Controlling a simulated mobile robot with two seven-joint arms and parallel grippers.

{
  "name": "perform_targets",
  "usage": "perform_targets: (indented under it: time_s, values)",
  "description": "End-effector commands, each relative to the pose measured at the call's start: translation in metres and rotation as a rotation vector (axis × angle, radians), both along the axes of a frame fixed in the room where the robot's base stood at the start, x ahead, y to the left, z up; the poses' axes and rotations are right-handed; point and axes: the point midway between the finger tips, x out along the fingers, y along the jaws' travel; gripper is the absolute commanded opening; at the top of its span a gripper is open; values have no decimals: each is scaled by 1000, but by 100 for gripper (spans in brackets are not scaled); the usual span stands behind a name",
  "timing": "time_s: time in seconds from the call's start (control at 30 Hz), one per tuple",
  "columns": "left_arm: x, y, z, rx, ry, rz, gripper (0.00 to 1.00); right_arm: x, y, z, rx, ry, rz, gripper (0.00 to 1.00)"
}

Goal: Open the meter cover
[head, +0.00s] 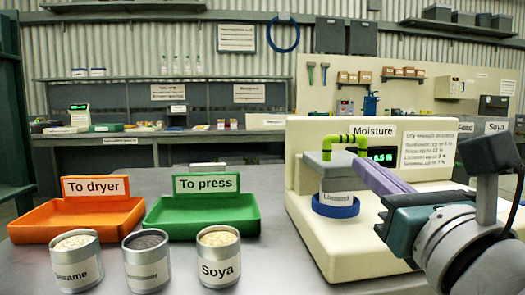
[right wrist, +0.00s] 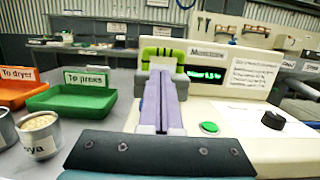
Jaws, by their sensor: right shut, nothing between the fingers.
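The cream moisture meter (head: 300,185) stands on the right of the bench, with a lit green display (head: 383,155). Its grey cover (head: 328,163) has a bright green arched handle (head: 345,138) and is down over a cup labelled Linseed (head: 337,190), which stands in a blue ring (head: 336,210). My right gripper (head: 364,160) is shut and empty, its purple fingers pointing at the cover from the right, close to the handle. In the right wrist view, the fingers (right wrist: 161,92) lie together, overlapping the cover below the green handle (right wrist: 157,53). Whether they touch it is unclear. My left gripper is out of view.
An orange To dryer tray (head: 75,222) and a green To press tray (head: 200,215) sit left of the meter. Three sample cups stand before them, including the Soya cup (head: 219,256). The meter's front has a green button (right wrist: 209,127) and black knob (right wrist: 273,120).

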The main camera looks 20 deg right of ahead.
Motion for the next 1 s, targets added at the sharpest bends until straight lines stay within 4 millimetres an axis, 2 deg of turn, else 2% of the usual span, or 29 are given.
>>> perform_targets:
  time_s: [0.1, 0.33, 0.77, 0.87, 1.0]
  values:
    - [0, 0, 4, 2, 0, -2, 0, 21, -5, 6, -3, -1, 1, 0]
    - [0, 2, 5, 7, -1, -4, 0, 44, -11, 9, 0, 0, 0, 0]
    - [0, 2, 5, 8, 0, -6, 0, 47, -11, 9, 1, 2, 0, 0]
    - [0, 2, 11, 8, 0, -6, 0, 47, -11, 12, 3, 8, 0, 0]
    - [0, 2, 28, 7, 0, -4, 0, 46, -11, 19, 7, 31, 0, 0]
